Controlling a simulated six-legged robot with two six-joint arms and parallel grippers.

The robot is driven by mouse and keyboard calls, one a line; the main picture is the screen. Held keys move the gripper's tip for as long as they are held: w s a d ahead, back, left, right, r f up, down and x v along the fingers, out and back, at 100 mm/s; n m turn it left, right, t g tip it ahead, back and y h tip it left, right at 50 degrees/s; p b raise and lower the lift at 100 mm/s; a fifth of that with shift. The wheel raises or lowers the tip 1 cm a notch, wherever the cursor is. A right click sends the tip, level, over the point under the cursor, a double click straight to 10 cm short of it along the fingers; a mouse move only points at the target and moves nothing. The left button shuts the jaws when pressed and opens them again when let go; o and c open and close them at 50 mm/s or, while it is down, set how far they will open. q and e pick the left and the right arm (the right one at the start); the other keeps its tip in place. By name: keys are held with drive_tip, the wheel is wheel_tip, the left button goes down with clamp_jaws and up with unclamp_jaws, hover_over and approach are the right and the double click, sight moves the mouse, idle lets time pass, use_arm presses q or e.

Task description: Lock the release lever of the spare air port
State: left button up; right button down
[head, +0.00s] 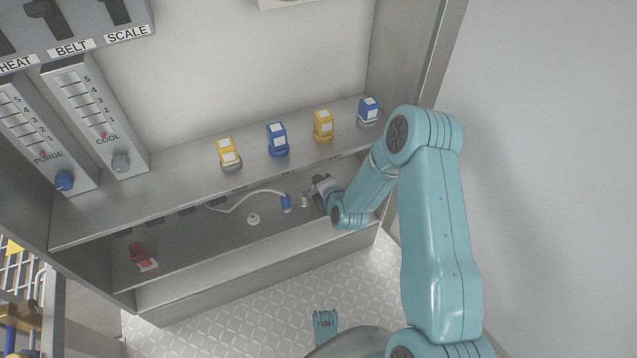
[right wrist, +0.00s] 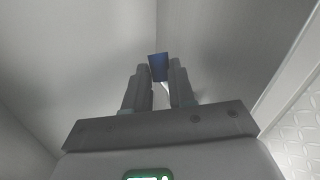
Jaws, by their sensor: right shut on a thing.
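My right gripper (head: 320,186) reaches over the right part of the lower shelf. In the right wrist view its fingers (right wrist: 159,72) are shut on a small dark blue block (right wrist: 158,67) between the tips. In the head view the held block is hidden, so I cannot tell which part it is. A small pale port (head: 304,201) stands just left of the gripper. Another round white port (head: 253,218) stands further left. Between them is a blue connector (head: 286,203) with a white hose (head: 245,197). I cannot make out which port is the spare air port, or its release lever.
The upper shelf (head: 190,190) carries yellow and blue capped units, such as a yellow one (head: 229,153) and a blue one (head: 277,139). A red fitting (head: 139,256) sits at the lower shelf's left end. The cabinet's right wall (head: 405,60) is close to my right arm.

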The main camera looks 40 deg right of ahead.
drive_tip(key=m+h, duration=0.1)
drive_tip(key=s+m+g+h, duration=0.1)
drive_tip(key=m+h, duration=0.1)
drive_tip(key=shift+a+r+p, duration=0.1)
drive_tip(key=shift+a+p, duration=0.25)
use_arm(q)
drive_tip(key=shift+s+d+r+p, duration=0.1)
drive_tip(key=shift+s+r+p, duration=0.2)
drive_tip(key=shift+r, duration=0.35)
use_arm(e)
drive_tip(key=shift+s+a+m+g+h, duration=0.1)
drive_tip(key=shift+s+m+g+h, duration=0.25)
drive_tip(key=shift+m+g+h, duration=0.35)
drive_tip(key=shift+s+m, duration=0.1)
drive_tip(key=shift+m, duration=0.2)
drive_tip(key=c, duration=0.9)
unclamp_jaws()
drive_tip(key=shift+c, duration=0.2)
use_arm(q)
drive_tip(key=shift+m+g, duration=0.3)
drive_tip(key=r+p, duration=0.1)
drive_tip(key=p, duration=0.1)
drive_tip(key=r+p, duration=0.1)
drive_tip(key=r, duration=0.1)
drive_tip(key=s+d+r+p, duration=0.1)
drive_tip(key=r+p, duration=0.1)
drive_tip(key=shift+p, duration=0.3)
use_arm(e)
drive_tip(key=v, duration=1.6)
drive_tip(key=shift+a, duration=0.2)
